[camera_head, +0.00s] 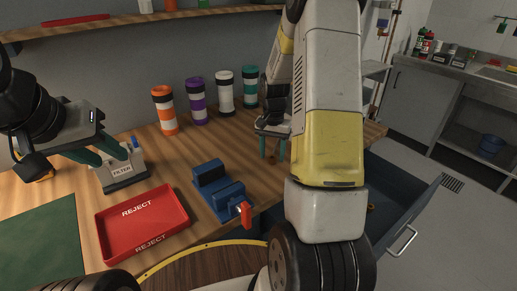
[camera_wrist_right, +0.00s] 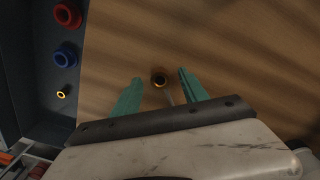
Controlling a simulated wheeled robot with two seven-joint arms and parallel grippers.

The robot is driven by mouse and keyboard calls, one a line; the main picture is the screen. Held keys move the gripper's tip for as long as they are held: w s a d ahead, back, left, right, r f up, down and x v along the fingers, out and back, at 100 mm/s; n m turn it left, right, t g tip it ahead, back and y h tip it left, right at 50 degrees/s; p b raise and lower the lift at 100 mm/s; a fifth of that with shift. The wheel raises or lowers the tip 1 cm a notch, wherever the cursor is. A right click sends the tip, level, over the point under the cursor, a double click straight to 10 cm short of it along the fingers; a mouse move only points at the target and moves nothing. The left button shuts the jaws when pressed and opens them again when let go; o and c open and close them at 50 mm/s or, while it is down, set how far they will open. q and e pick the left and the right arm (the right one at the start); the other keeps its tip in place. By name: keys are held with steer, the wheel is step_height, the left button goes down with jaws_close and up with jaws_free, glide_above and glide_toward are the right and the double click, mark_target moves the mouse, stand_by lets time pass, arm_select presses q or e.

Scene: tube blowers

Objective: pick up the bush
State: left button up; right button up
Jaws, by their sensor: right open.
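A small dark ring-shaped bush with a brassy rim (camera_wrist_right: 159,79) is on the wooden table in the right wrist view, just beyond and between the fingertips. My right gripper (camera_wrist_right: 157,82) is open, with its teal fingers on either side of the bush and a gap to each. In the head view, my right gripper (camera_head: 272,155) points down at the table behind the blue fixture, and the bush cannot be made out there. My left gripper (camera_head: 112,158) is open above the grey FILTER box (camera_head: 120,172) at the left.
A red REJECT tray (camera_head: 110,225), a blue fixture with a red part (camera_head: 210,190) and a green mat (camera_head: 40,240) are on the table. Several banded tubes (camera_head: 197,100) stand behind. An open drawer (camera_wrist_right: 40,100) holds red, blue and yellow rings.

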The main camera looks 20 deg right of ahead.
steer(key=shift+f, duration=0.3)
jaws_close()
steer(key=shift+r, duration=0.1)
